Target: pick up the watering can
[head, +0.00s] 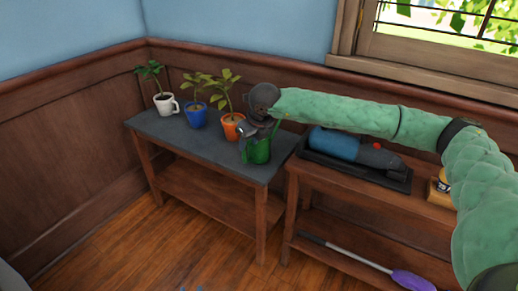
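The green watering can (259,152) stands at the right end of the dark-topped table. Its upper part is largely hidden by my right gripper (250,136), whose arm reaches in from the right. The fingers overlap the can's top in this view. I cannot tell whether they are closed on it or just beside it. Small blue tips at the bottom edge may belong to my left gripper (192,289); too little shows to tell its state.
Potted plants in a white mug (165,104), a blue pot (196,116) and an orange pot (231,127) stand left of the can. On the wooden shelf unit at right, a dark tray (312,155) holds a blue and black object (335,143). A purple-handled tool (412,280) lies below.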

